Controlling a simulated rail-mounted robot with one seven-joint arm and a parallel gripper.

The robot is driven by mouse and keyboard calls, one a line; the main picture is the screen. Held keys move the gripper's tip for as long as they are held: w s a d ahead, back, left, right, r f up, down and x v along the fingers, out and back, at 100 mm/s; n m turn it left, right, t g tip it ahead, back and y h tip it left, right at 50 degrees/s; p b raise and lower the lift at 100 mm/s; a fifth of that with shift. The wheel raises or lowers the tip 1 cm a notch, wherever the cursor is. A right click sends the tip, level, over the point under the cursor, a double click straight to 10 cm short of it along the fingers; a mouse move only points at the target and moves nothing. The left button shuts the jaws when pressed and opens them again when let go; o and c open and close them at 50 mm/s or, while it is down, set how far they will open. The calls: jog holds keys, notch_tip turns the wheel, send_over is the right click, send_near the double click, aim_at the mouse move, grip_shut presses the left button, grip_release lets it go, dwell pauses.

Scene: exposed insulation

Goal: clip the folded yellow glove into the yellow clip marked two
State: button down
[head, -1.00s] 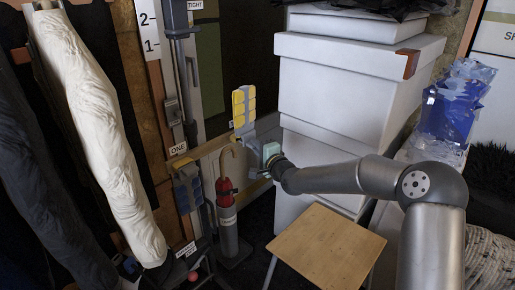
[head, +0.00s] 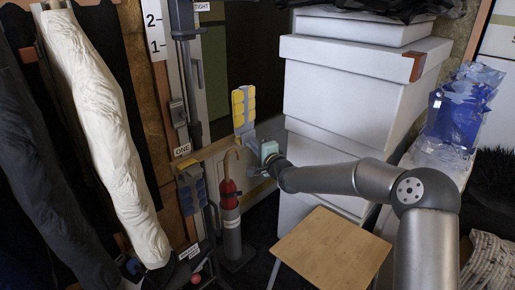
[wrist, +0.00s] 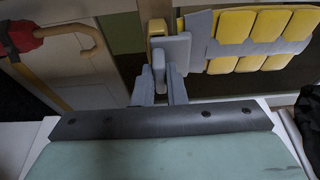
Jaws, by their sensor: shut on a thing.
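The folded glove (head: 244,105), grey with rows of yellow pads, stands upright in front of a dark panel in the head view. It fills the upper right of the wrist view (wrist: 262,48). My gripper (head: 254,140) is shut on its lower end; the grey fingers (wrist: 166,72) show in the wrist view beside a small yellow piece (wrist: 157,32) that I cannot identify for sure. I cannot make out a clip marked two.
White stacked boxes (head: 345,95) stand close to the right of my gripper. A red and grey umbrella-like thing with a hooked handle (head: 229,200) stands below left. A wooden stool (head: 330,248) is in front. Pale and dark garments (head: 110,140) hang at left.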

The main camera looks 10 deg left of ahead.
jog(key=shift+w+a, duration=0.2)
jog(key=shift+a, duration=0.15)
jog(key=c, duration=1.4)
grip_release()
jog(key=shift+d, duration=0.1)
jog(key=v, duration=1.7)
jog(key=shift+s+d+p, duration=0.1)
jog(key=shift+s+p, duration=0.05)
jog(key=shift+p, duration=0.25)
